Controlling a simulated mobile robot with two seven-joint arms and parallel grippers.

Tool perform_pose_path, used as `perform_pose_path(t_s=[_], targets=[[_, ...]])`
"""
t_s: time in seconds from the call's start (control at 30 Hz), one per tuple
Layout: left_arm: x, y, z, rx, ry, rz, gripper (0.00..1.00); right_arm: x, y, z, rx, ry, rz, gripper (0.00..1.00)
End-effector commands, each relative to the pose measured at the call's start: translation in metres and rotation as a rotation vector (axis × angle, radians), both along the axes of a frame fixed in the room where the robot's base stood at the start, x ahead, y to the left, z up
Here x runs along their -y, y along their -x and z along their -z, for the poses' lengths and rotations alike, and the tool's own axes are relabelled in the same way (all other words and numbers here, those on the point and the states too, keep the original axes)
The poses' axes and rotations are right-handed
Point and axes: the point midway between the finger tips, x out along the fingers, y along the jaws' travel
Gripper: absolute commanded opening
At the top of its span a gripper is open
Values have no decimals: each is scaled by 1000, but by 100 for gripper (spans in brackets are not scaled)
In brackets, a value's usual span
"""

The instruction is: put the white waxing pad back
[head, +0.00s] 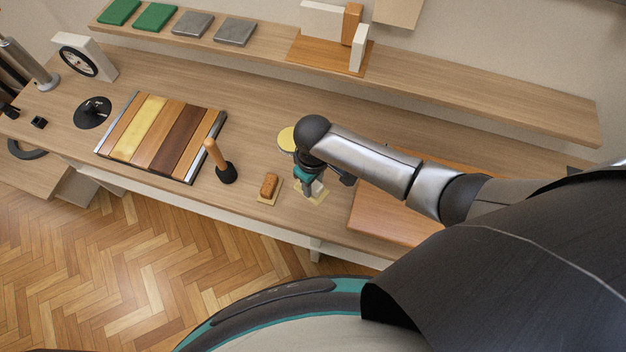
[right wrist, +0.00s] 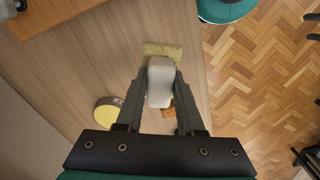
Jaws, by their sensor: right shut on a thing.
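The white waxing pad (right wrist: 160,83) is between the fingers of my right gripper (right wrist: 160,92), which is shut on it. In the right wrist view the pad is over a small yellowish mat (right wrist: 163,50), which sticks out past the pad's far end. I cannot tell whether the pad touches the mat. In the head view the right gripper (head: 313,188) points down near the bench's front edge, and it partly hides the pad (head: 318,186) and the mat (head: 319,200). My left gripper is not in view.
A brown pad (head: 269,184) on its own mat lies just left of the gripper. A yellow-topped round tin (head: 286,139) stands behind. A wooden-handled tool (head: 217,158) and a board of coloured wood strips (head: 160,131) are further left. An orange-brown panel (head: 371,211) lies to the right.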

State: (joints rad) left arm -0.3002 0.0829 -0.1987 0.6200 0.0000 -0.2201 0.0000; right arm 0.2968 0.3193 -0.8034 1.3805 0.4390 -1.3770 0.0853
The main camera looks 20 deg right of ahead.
Motion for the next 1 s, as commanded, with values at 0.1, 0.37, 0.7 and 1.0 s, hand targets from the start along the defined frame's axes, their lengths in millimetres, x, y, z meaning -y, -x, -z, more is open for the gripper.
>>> perform_pose_path(t_s=[0.1,0.37,0.7,1.0], targets=[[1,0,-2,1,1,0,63,0,0,-1,0,0,1,0],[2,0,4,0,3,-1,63,0,1,14,0,-1,3,0],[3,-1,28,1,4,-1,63,0,1,49,0,0,3,0],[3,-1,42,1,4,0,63,0,0,73,1,-1,3,0]])
